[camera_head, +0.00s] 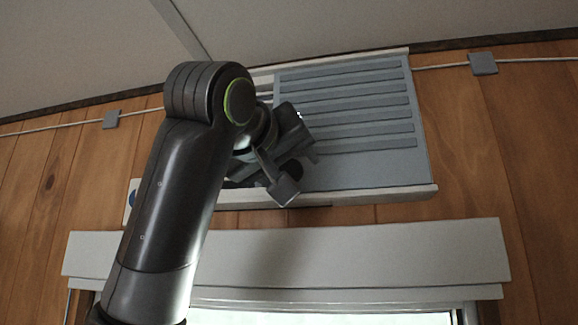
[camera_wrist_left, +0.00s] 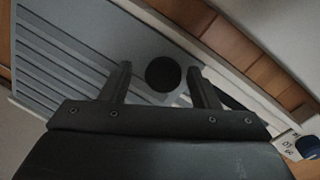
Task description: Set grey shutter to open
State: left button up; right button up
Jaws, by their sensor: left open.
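The grey shutter (camera_head: 350,120) is a slatted panel in a pale frame high on the wooden wall. It covers the right part of the frame; my arm hides much of the left part. My left gripper (camera_head: 298,172) is at the shutter's lower left, its jaws apart. In the left wrist view the shutter (camera_wrist_left: 62,55) fills the upper left. A round black knob (camera_wrist_left: 162,74) on its plain edge strip appears between the open fingers (camera_wrist_left: 160,84). I cannot tell whether the fingers touch it. My right gripper is out of view.
The pale frame's lower rail (camera_head: 370,195) runs under the shutter. Below is a pale ledge (camera_head: 400,255) above a bright window. A cable with grey clips (camera_head: 483,63) runs along the wall.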

pick_arm(q)
jog(key=shift+s+a, duration=0.2)
jog(key=shift+s, duration=0.05)
jog(key=b+v, duration=0.8)
jog(key=v, duration=0.8)
jog(key=shift+s, duration=0.45)
jog(key=shift+w, duration=0.1)
